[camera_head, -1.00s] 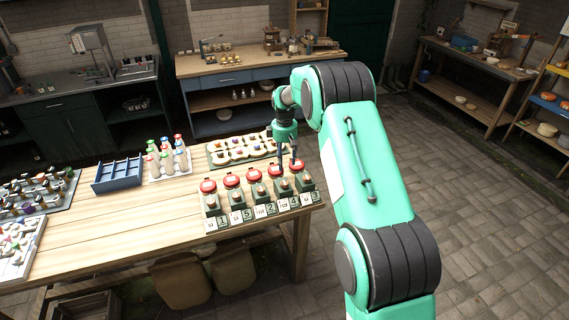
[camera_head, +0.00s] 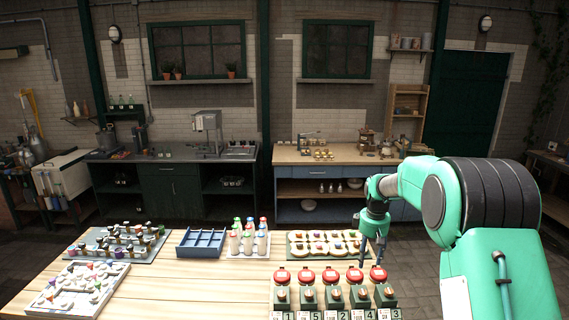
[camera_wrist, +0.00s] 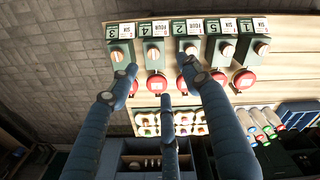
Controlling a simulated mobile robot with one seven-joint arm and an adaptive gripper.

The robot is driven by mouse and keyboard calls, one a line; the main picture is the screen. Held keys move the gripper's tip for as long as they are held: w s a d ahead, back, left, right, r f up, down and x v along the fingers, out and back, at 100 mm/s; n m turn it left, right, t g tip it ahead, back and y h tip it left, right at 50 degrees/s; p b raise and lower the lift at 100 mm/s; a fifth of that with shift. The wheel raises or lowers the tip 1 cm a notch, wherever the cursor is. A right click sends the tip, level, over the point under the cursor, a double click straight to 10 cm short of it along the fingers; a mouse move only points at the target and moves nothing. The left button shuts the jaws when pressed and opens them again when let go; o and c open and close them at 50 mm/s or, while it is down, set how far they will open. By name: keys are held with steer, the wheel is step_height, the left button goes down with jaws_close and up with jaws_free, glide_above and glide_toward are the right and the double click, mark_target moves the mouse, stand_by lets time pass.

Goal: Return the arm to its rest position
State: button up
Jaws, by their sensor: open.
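My green arm reaches in from the right in the head view. My gripper (camera_head: 376,246) hangs from it, pointing down near the right end of a row of red-topped jars (camera_head: 331,275). In the wrist view my gripper (camera_wrist: 160,78) has its blue fingers spread apart, with nothing held between them. Beyond the fingertips are green blocks with round knobs (camera_wrist: 154,52) and numbered cards. The red tops (camera_wrist: 157,84) show between and beside the fingers. I cannot tell the exact gap between fingers and jars.
The wooden table (camera_head: 190,292) also holds a blue divided tray (camera_head: 201,243), bottles with coloured caps (camera_head: 248,239), a tray of pale rounded items (camera_head: 325,244) and two racks of small pieces at left. A back workbench (camera_head: 345,155) and dark counter stand behind. Paved floor shows at right.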

steer(key=s+a+r+m+t+b, duration=0.1)
steer(key=s+a+r+m+b, duration=0.15)
steer(key=s+r, duration=0.75)
steer(key=s+a+r+m+t+b, duration=0.15)
steer(key=s+a+r, duration=0.35)
steer(key=s, duration=0.9)
steer(key=s+a+f+m+t+b, duration=0.1)
steer(key=s+f+m+b, duration=0.1)
steer(key=s, duration=1.1)
steer(key=s+a+f+m+t+b, duration=0.1)
steer(key=s+f+b, duration=0.1)
steer(key=s, duration=1.2)
steer(key=shift+m, duration=0.4)
steer(key=shift+w, duration=0.1)
